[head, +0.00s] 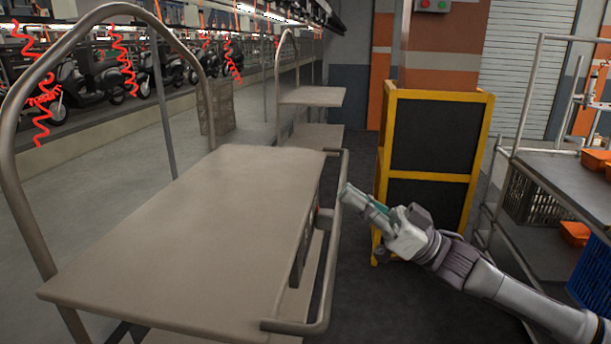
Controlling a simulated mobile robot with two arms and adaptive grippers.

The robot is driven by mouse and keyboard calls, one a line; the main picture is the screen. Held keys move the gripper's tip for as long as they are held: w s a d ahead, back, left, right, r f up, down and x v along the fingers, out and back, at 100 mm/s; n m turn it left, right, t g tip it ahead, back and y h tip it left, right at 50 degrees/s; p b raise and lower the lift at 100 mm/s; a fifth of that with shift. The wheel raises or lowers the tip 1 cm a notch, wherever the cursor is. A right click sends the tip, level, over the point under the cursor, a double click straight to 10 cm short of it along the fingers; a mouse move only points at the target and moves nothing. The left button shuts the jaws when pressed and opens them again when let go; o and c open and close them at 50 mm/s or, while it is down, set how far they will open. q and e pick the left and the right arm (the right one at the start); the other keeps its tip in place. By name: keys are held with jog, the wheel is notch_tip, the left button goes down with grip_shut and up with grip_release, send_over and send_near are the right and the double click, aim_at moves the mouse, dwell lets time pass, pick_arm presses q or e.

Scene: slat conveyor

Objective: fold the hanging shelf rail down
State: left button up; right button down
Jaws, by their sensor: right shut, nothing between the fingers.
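The shelf rail (331,240) is a grey U-shaped tube along the right side of a cart with a beige top (205,210). Its ends meet the cart near the top's two right corners, and its long bar stands out from the edge, roughly level with the top. My right gripper (347,194) reaches in from the right, with its fingertips just right of the bar's upper half. It is shut and empty. I cannot tell whether the fingertips touch the bar. My left gripper is not in view.
A yellow-framed cabinet with black panels (432,135) stands behind my right gripper. A wire rack (510,155) with orange bins (597,160) is at the right. Another cart (312,96) stands beyond the first. Dark floor is open between cart and cabinet.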

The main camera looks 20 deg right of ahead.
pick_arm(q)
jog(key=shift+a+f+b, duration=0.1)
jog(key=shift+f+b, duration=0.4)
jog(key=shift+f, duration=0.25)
pick_arm(e)
jog(key=shift+f+y, duration=0.3)
jog(key=shift+f, duration=0.3)
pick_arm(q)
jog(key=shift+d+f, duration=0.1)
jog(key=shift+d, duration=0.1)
pick_arm(e)
jog(key=shift+f, duration=0.2)
